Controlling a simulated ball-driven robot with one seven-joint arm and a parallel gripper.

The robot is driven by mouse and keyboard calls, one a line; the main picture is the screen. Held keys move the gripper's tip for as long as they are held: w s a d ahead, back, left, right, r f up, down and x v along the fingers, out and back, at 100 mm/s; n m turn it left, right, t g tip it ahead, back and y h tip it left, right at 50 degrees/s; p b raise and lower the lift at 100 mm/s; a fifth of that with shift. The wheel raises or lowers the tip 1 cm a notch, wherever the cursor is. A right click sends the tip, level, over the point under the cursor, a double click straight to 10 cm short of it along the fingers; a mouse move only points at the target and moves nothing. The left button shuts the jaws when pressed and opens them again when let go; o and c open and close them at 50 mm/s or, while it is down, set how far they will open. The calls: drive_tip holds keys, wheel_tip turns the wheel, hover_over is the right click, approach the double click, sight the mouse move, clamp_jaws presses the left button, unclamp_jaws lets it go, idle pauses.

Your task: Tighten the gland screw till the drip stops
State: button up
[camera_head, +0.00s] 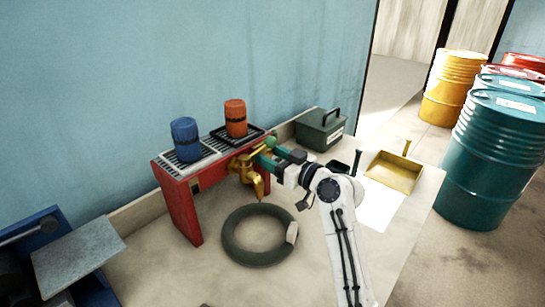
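A brass tap (247,168) is fixed at the right end of a red stand, its spout pointing down over the bench. A small green knob (271,142) shows at the top right of the tap. My gripper (264,156) reaches in from the right, its teal fingers beside the tap and just below the knob. Whether the fingers touch or grip any part of the tap cannot be made out. The gland screw is too small or hidden behind the fingers to tell apart. No drip can be made out.
The red stand (180,208) bears a blue canister (186,139) and an orange canister (235,118). A green toolbox (320,129) and a yellow dustpan (393,173) are behind and right of my arm. Drums (490,160) stand beyond the bench.

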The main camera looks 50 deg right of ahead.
drive_tip(key=c, duration=0.7)
drive_tip(key=shift+m+p, duration=0.45)
drive_tip(key=shift+m, duration=0.75)
drive_tip(key=shift+c, duration=0.3)
drive_tip(key=shift+m, duration=1.1)
drive_tip(key=o, duration=1.1)
drive_tip(key=shift+c, duration=0.2)
drive_tip(key=s+b, duration=0.1)
drive_tip(key=s, duration=1)
drive_tip(key=shift+d+b, duration=0.25)
drive_tip(key=shift+b, duration=0.1)
